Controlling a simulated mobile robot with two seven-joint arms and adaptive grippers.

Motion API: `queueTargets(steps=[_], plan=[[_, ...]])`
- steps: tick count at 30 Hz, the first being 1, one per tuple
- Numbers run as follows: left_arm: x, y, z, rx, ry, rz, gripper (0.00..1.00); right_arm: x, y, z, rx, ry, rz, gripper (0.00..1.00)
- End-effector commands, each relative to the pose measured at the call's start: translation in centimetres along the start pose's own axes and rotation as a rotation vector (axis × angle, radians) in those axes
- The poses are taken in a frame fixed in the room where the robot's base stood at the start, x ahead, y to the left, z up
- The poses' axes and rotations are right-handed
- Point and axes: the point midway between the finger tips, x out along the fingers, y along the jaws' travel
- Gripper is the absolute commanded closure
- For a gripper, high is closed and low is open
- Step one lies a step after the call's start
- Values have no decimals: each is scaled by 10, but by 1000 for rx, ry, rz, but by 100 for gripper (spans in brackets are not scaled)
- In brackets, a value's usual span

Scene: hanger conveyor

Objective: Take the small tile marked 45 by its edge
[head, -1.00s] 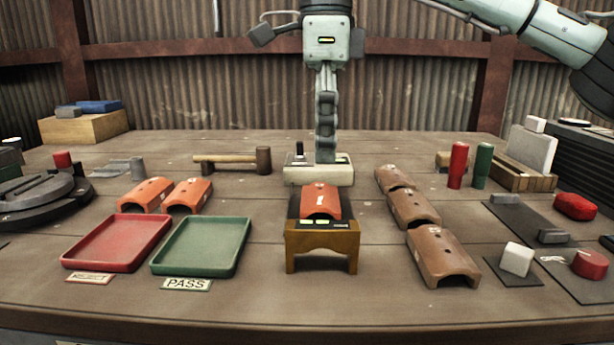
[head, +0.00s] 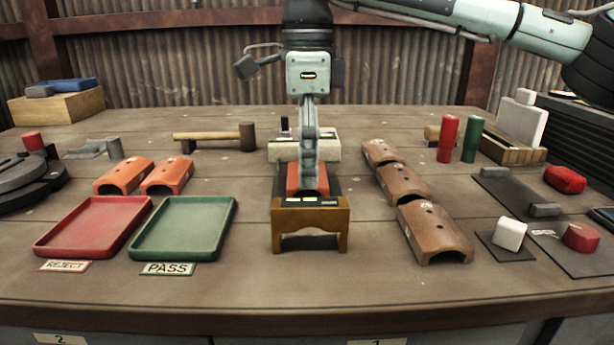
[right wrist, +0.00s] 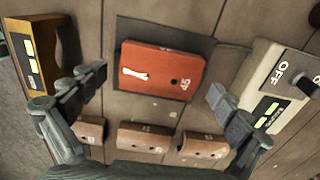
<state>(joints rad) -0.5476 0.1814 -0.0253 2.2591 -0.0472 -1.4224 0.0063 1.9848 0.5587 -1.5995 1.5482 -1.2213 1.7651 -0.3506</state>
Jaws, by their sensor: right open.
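The small orange-red tile marked 45 (right wrist: 160,68) lies on a dark mat (right wrist: 128,32) in the right wrist view. It has a white bone-shaped mark and a dark hole. In the head view the tile (head: 293,178) shows behind the wooden stand and is partly hidden by my gripper. My right gripper (right wrist: 158,84) is open and empty above the tile, with its fingers spread to either side. In the head view the right gripper (head: 308,182) points straight down over the tile. Contact cannot be told. My left gripper is not in view.
The wooden stand (head: 311,217) is in front of the tile and the switch box (right wrist: 270,85) behind it. Brown tiles (head: 434,233) line the right side. Red (head: 95,226) and green (head: 184,227) trays, with two orange tiles (head: 123,175) behind, are left.

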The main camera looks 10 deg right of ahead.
Motion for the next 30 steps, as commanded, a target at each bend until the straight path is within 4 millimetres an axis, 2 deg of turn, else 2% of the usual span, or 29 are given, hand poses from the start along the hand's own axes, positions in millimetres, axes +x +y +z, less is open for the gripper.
queueTargets(steps=[2, 13, 23, 30], plan=[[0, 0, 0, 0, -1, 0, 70, 0, 0, 0, 0, 0, 0, 3], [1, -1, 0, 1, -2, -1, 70, 0, 0, 0, 0, 0, 1, 48], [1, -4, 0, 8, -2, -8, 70, -4, 0, 0, 0, 0, 0, 50], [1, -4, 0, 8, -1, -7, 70, -30, 0, 1, -1, -2, 0, 49]])
